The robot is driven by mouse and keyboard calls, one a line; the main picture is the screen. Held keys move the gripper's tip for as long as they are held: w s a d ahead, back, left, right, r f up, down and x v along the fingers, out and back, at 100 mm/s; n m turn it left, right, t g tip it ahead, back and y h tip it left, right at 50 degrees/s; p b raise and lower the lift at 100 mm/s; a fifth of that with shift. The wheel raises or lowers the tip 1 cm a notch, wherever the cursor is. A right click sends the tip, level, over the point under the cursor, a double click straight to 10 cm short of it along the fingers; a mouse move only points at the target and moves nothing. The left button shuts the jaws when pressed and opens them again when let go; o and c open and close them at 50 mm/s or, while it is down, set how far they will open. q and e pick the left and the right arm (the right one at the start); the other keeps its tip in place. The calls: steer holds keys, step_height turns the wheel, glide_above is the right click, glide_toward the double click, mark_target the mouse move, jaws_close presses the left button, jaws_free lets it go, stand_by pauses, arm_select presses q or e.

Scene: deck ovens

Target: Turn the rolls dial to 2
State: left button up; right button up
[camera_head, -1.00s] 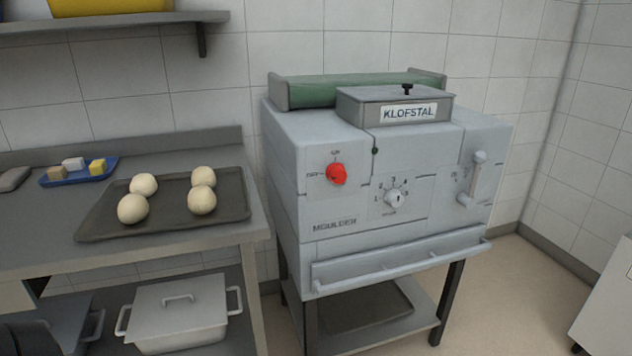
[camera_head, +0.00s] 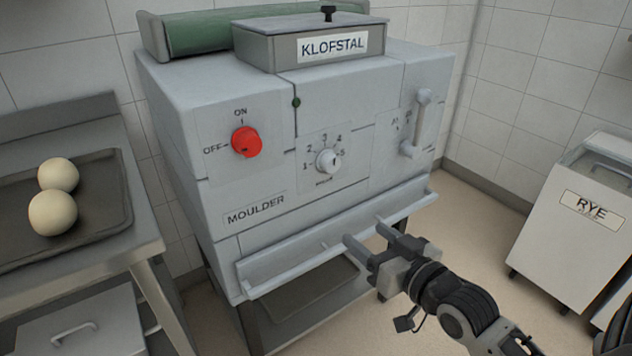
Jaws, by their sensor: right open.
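The rolls dial (camera_head: 327,160) is a small pale round knob on the front of the grey moulder (camera_head: 215,120). My left gripper is out of view.
A red OFF/ON knob (camera_head: 246,142) sits left of the dial, and a lever (camera_head: 420,122) to its right. A ledge (camera_head: 300,265) runs along the lower front. A tray (camera_head: 110,205) with dough balls is at left, a RYE bin (camera_head: 570,240) at right.

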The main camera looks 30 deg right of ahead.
steer(key=t, duration=0.2)
glide_toward(333, 165)
steer(key=shift+m+h, duration=0.3)
steer(key=w, duration=0.9)
steer(key=shift+w+a+r+b, duration=0.1)
steer(key=shift+w+r+b, duration=0.05)
steer(key=shift+b, duration=0.15)
steer(key=c, duration=1)
